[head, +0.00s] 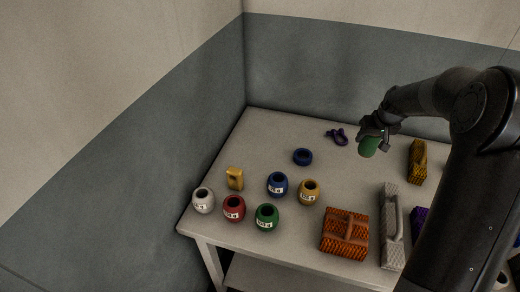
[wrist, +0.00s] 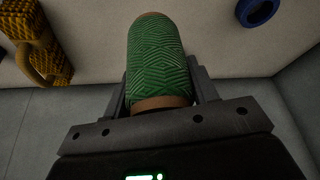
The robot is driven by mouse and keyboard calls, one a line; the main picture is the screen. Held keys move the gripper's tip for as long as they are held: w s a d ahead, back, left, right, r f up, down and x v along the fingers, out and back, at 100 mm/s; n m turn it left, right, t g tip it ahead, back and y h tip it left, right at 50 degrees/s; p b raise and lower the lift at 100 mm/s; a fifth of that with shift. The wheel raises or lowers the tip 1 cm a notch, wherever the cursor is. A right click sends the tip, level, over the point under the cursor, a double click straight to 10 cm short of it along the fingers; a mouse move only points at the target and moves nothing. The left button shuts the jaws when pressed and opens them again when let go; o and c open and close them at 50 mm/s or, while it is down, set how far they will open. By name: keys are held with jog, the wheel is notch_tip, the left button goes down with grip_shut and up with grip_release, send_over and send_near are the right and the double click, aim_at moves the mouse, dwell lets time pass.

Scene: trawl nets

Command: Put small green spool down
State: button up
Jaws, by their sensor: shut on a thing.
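The small green spool (wrist: 155,62) is wound with patterned green twine and shows a brown end near my jaws in the wrist view. My gripper (wrist: 162,98) is shut on it, with a finger on each side. In the head view the green spool (head: 368,147) hangs tilted below my gripper (head: 372,131), over the back right part of the table (head: 255,135). I cannot tell its exact height, but it looks clear of the tabletop.
Several labelled round pots, among them a green pot (head: 267,217), stand at the front left. A blue ring (head: 302,157) and a purple shackle (head: 337,137) lie farther back. An orange net bundle (head: 345,234), a grey bundle (head: 391,226) and a yellow bundle (head: 417,161) are rightward. The middle is clear.

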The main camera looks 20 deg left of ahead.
jog(key=w+a+n+g+y, duration=0.15)
jog(key=a+n, duration=0.45)
jog(key=a, duration=2.3)
jog(key=shift+y, duration=0.35)
jog(key=shift+s+a+f, duration=0.1)
jog(key=shift+a+f, duration=1.75)
jog(key=shift+a, duration=0.25)
jog(key=shift+s+a+f, duration=0.1)
jog(key=shift+a+f, duration=1.7)
jog(key=shift+a, duration=0.25)
jog(key=shift+a+f, duration=1.85)
jog(key=shift+a, duration=0.25)
jog(key=shift+f, duration=0.1)
jog(key=o, duration=1)
jog(key=v, duration=1.2)
jog(key=shift+s, duration=0.1)
